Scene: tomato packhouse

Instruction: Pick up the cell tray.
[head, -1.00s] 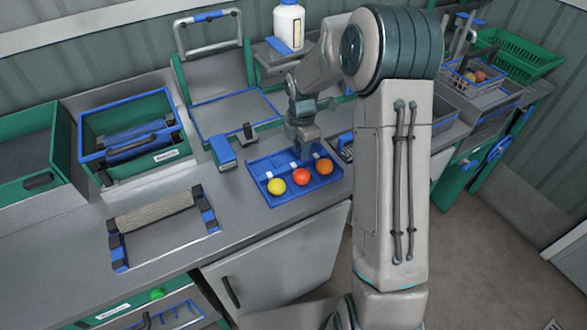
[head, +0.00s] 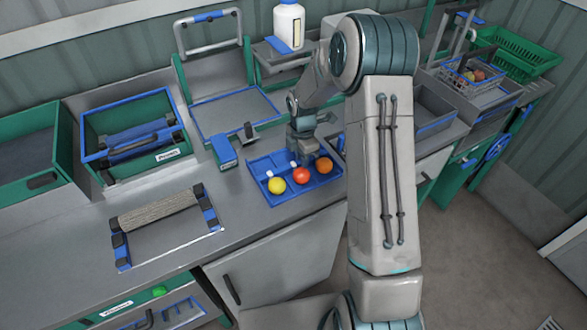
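The cell tray (head: 262,164) is blue and lies on the grey counter near its front edge. A yellow tomato (head: 276,185), a red tomato (head: 301,174) and an orange tomato (head: 324,165) sit in a row along its front cells. My gripper (head: 298,160) points down at the tray's back part, behind the red tomato. The fingers are small and partly hidden, so I cannot tell whether they are open or touch the tray.
A blue-and-grey device (head: 224,151) stands close left of the tray. A framed roller (head: 160,207) lies further left, beside a green crate with blue rim (head: 132,160). A white bottle (head: 289,25) stands behind. A cabinet door (head: 284,262) hangs open below.

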